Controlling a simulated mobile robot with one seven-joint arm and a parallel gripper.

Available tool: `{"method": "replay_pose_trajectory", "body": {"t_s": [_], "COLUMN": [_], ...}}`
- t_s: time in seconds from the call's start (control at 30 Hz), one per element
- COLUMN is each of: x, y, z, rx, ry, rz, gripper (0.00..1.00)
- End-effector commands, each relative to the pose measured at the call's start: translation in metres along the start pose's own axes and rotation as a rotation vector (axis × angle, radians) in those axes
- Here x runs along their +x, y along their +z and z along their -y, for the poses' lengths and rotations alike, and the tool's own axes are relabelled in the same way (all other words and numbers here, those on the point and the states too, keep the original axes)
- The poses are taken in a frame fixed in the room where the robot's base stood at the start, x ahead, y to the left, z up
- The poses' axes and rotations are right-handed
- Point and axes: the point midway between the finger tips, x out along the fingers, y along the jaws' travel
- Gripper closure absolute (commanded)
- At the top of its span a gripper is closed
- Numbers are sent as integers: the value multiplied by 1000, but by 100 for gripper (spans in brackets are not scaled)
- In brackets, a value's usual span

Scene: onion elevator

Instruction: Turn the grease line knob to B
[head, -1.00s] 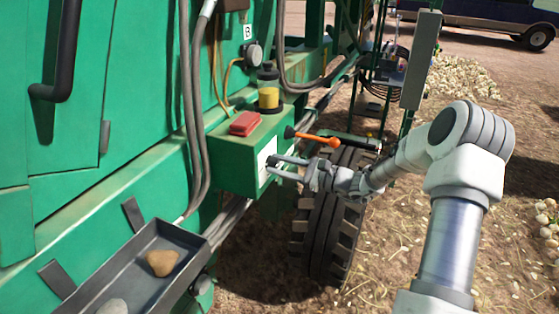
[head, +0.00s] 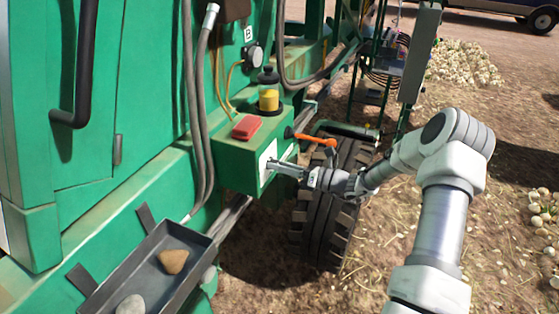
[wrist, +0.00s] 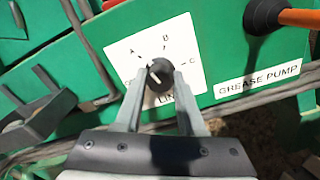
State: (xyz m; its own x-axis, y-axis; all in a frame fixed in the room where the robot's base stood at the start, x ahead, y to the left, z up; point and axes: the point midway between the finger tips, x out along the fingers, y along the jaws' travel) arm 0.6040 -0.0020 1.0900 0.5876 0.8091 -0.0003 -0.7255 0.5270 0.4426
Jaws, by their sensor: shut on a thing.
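The grease line knob (wrist: 160,77) is a small black round knob on a white dial plate (wrist: 178,95) with the letters A, B and C around it. Its white mark seems to lean up and left, roughly towards A; the exact angle is hard to tell. B is printed above the knob, slightly right. My gripper (wrist: 158,82) has one finger on each side of the knob and is shut on it. In the head view my gripper (head: 272,166) reaches the white plate on the green box's front; the knob is hidden there.
An orange-handled grease pump lever (head: 312,140) sticks out just above my gripper. A red block (head: 246,127) and a yellow-filled grease container (head: 268,95) sit on the green box (head: 232,160). A dark tray (head: 140,272) holding stones is at lower left. A tyre (head: 325,225) lies below my arm.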

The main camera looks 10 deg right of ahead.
Motion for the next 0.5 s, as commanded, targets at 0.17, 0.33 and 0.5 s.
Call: {"method": "replay_pose_trajectory", "body": {"t_s": [0.17, 0.33, 0.5], "x": [0, 0, 0], "y": [2, 2, 2], "z": [-1, -1, -1], "rx": [169, 330, 485], "ry": [0, -1, 0], "rz": [-1, 0, 0], "gripper": [100, 100, 100]}}
